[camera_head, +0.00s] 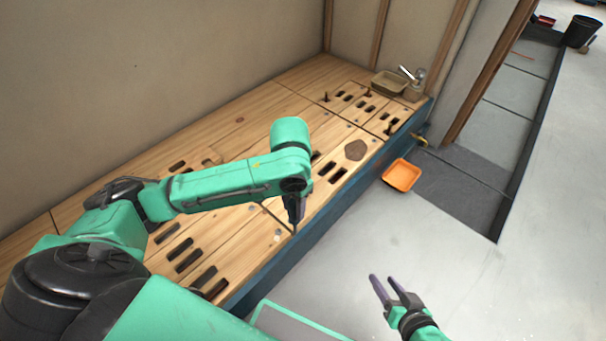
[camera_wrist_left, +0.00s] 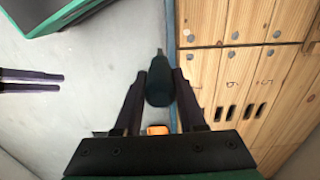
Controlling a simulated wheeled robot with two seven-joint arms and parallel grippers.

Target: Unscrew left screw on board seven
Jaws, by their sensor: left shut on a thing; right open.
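My left gripper (camera_head: 294,222) is shut on a dark teal tool (camera_wrist_left: 160,85) that looks like a screwdriver. In the left wrist view the tool sits between the two fingers, beside the edge of the wooden boards (camera_wrist_left: 205,70). In the head view the gripper hangs over the front edge of the wooden deck (camera_head: 240,235). Small grey screw heads (camera_wrist_left: 235,35) show on the boards. Digits that look like 6 and 5 are on two boards; I cannot read a seven. My right gripper (camera_head: 388,292) is open and empty above the grey floor, and its fingers show in the left wrist view (camera_wrist_left: 32,81).
An orange tray (camera_head: 402,175) lies on the floor by the deck's blue side (camera_head: 330,207). A beige tray (camera_head: 388,84) and a small jar (camera_head: 414,91) stand at the deck's far end. Dark slots and a brown patch (camera_head: 355,150) mark the boards.

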